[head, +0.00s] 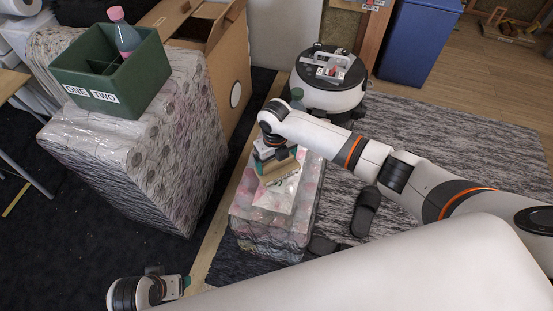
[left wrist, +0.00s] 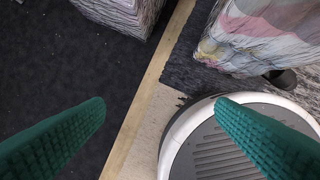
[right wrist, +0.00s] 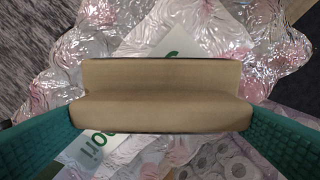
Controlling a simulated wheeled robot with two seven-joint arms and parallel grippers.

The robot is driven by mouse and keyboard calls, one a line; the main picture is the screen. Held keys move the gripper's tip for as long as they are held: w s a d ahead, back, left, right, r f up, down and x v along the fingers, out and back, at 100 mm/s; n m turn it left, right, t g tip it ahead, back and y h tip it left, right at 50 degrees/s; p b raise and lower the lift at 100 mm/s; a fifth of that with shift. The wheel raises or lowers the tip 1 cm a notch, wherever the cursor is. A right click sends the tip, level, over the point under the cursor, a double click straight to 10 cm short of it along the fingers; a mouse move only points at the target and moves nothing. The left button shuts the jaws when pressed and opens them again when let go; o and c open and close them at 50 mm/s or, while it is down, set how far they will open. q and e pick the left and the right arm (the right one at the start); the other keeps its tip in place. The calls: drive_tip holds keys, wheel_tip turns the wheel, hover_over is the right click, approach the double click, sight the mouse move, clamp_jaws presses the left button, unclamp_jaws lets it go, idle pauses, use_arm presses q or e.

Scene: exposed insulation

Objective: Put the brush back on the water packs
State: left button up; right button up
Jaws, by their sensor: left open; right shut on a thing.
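The brush (head: 280,170) has a tan wooden body and is in my right gripper (head: 272,155). In the right wrist view the brush (right wrist: 163,95) spans crosswise between the two green fingers. The water packs (head: 270,232) are a shrink-wrapped stack with pinkish contents. The brush is over their top; I cannot tell whether it touches. The wrinkled clear wrap of the packs (right wrist: 120,30) and a white label with green letters show around the brush in the right wrist view. My left gripper (head: 186,283) is low at the front left, open and empty, over the floor.
A large wrapped stack (head: 150,165) bears a green divided box (head: 115,95) with a bottle (head: 124,38). A cardboard box (head: 225,60) stands behind. A round black-and-white robot base (head: 330,95) is beyond the packs. Dark slippers (head: 365,212) lie on the grey rug (head: 450,150).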

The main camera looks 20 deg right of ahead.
sight(276, 160)
drive_tip(key=shift+f, duration=0.1)
drive_tip(key=o, duration=0.7)
drive_tip(key=shift+c, duration=0.2)
drive_tip(key=shift+r, duration=0.2)
use_arm(q)
wheel_tip(276, 160, down, 10)
drive_tip(key=s+p, duration=0.1)
drive_tip(key=p, duration=0.2)
drive_tip(key=shift+s+g, duration=0.3)
drive_tip(key=shift+s, duration=0.05)
use_arm(e)
wheel_tip(276, 160, up, 12)
drive_tip(key=shift+a, duration=0.15)
drive_tip(key=shift+f, duration=0.1)
